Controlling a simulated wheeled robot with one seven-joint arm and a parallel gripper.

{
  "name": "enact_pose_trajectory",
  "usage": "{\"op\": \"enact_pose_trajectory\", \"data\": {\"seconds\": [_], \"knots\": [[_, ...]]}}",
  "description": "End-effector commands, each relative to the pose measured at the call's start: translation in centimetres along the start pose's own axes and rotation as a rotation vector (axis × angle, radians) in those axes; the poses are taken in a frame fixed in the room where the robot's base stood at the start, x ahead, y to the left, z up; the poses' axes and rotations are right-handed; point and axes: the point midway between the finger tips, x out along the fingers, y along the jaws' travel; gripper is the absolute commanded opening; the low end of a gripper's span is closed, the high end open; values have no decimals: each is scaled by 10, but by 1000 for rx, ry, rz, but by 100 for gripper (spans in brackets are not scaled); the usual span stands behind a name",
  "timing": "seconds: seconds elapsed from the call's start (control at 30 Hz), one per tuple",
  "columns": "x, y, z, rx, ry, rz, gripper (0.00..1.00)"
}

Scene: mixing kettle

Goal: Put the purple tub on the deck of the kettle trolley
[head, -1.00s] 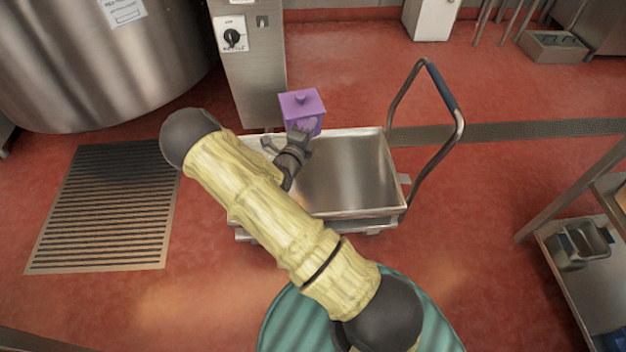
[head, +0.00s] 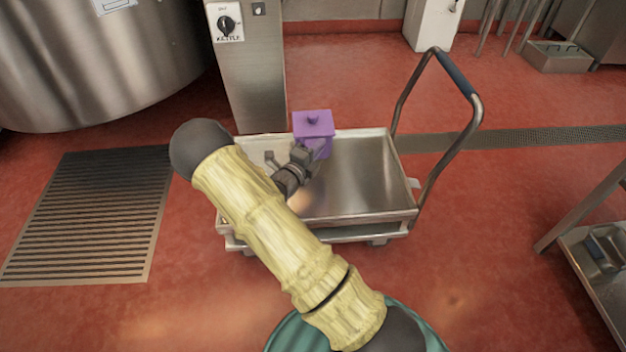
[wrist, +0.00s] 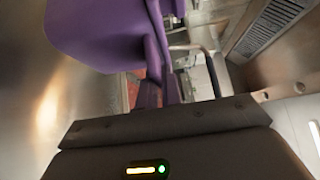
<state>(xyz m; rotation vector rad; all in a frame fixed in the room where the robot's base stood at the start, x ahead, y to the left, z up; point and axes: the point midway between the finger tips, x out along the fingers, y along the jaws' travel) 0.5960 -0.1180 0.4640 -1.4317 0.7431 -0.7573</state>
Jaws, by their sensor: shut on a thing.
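In the wrist view the tub (wrist: 95,30) fills the upper left, close to the jaws. The kettle trolley has a shallow steel deck (head: 360,180) with a raised rim and a bent push handle on its right. The tub shows over the back part of the deck; I cannot tell whether it touches the deck. My arm hides the deck's left part.
A steel control post (head: 250,85) with a knob stands behind the trolley, next to the large kettle (head: 95,65). A floor grate (head: 85,215) lies at the left. A steel rack (head: 590,270) stands at the right. Red floor is open between rack and trolley.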

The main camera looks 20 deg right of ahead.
Motion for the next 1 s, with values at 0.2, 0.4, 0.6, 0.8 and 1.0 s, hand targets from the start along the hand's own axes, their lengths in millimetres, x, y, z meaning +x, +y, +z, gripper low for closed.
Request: {"op": "enact_pose_trajectory", "data": {"seconds": [0.2,0.4,0.6,0.8,1.0], "knots": [[0,-3,0,3,1,-4,0],[0,9,0,2,1,-3,0],[0,44,0,2,0,-4,0],[0,62,0,3,0,-4,0],[0,60,0,3,0,-5,0]]}}
